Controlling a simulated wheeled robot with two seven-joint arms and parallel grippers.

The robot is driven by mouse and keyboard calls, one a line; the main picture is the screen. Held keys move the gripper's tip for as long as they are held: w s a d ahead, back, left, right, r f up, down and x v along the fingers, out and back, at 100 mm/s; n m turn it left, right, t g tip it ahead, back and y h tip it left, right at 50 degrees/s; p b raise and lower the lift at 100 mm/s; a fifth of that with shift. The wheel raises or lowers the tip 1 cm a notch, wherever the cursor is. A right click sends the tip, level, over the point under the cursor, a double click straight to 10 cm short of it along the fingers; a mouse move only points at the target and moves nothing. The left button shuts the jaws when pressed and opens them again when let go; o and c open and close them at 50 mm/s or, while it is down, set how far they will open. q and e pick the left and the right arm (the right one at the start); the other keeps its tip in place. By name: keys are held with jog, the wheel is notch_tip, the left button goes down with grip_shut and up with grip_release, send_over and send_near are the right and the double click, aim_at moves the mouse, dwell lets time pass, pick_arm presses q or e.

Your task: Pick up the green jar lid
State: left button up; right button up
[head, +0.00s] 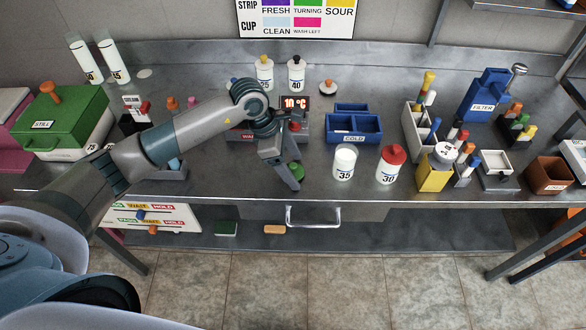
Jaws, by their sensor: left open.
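A small green round piece, which looks like the green jar lid (298,168), lies on the steel bench just left of the white jar marked 35. My left gripper (293,181) points down right beside it and is open. The gripper's fingers cover the lid's left side, and I cannot tell whether they touch it or whether the lid lies between them. My right gripper is not in view.
A white jar (344,163) and a red-capped jar (390,165) stand close to the right. A blue divided tray (354,125) marked COLD is behind them. A display reading 10 °C (294,103) stands behind the gripper. The bench's front edge is close, with a drawer handle (313,216) below.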

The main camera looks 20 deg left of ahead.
aim_at(295, 166)
pick_arm(q)
jog(key=c, duration=1.1)
jog(key=shift+c, duration=0.2)
jog(key=shift+r, duration=0.1)
jog(key=shift+w+r+b, duration=0.1)
jog(key=shift+r+b, duration=0.3)
jog(key=shift+r, duration=0.05)
jog(key=r+b, duration=0.1)
jog(key=r, duration=0.2)
jog(key=shift+s+d+r+b, duration=0.1)
jog(key=shift+s+d+b, duration=0.1)
jog(key=shift+d+b, duration=0.2)
jog(key=s+d+r+b, duration=0.3)
jog(key=s+d+r, duration=0.2)
jog(key=d, duration=0.4)
jog(key=shift+d+r+b, duration=0.3)
jog(key=shift+r, duration=0.6)
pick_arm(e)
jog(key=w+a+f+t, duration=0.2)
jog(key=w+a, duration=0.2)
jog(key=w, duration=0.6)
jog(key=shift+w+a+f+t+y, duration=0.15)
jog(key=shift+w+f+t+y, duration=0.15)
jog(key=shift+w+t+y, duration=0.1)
